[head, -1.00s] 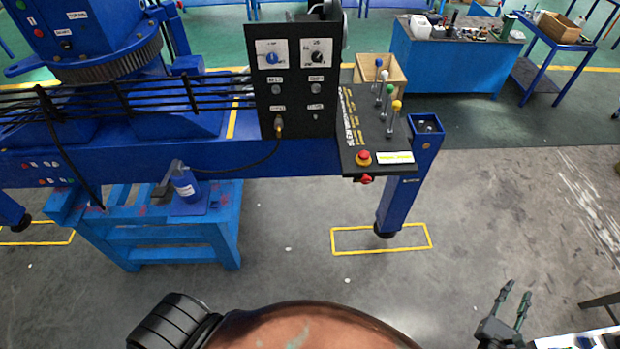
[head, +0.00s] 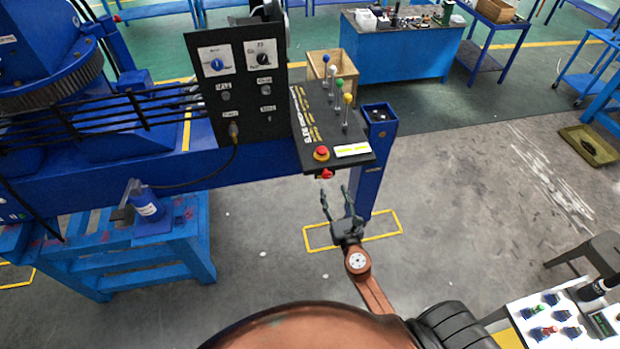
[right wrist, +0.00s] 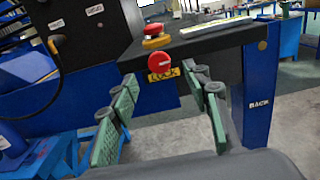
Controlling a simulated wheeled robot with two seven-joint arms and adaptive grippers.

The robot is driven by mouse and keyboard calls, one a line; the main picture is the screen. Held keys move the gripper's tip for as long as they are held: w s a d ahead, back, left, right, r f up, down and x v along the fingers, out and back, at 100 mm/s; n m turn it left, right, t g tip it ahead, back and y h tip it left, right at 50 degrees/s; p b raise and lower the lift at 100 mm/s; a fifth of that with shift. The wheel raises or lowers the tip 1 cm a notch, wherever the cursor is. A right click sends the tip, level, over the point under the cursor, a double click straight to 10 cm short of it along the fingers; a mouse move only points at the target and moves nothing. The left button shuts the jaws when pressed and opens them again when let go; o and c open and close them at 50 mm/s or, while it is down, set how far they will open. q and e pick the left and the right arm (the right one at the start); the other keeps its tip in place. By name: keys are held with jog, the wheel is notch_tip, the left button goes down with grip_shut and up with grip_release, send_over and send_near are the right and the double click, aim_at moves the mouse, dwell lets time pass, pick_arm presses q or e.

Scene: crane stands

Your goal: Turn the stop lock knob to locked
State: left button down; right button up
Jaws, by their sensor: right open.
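The stop lock knob is a small red knob (head: 326,174) on the front edge of the black control panel (head: 303,115). In the right wrist view the red knob (right wrist: 159,61) sits above a yellow LOCK label (right wrist: 163,75). Its exact turn angle is too small to tell. My right gripper (head: 336,191) is open and empty, just below and in front of the knob. In the right wrist view its green-padded fingers (right wrist: 163,88) stand apart, with the knob showing ahead between and slightly above them, untouched. My left gripper is not in view.
A red mushroom stop button (head: 321,153) on a yellow collar sits on the panel just above the knob. Levers with coloured balls (head: 340,83) rise behind it. A blue leg (head: 376,150) stands to the right. Floor in front is clear.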

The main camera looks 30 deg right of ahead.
aim_at(327, 176)
jog(key=x, duration=0.7)
jog(key=shift+w+p, duration=0.3)
jog(key=shift+p, duration=0.1)
jog(key=shift+c, duration=0.7)
jog(key=shift+a, duration=0.15)
jog(key=c, duration=1)
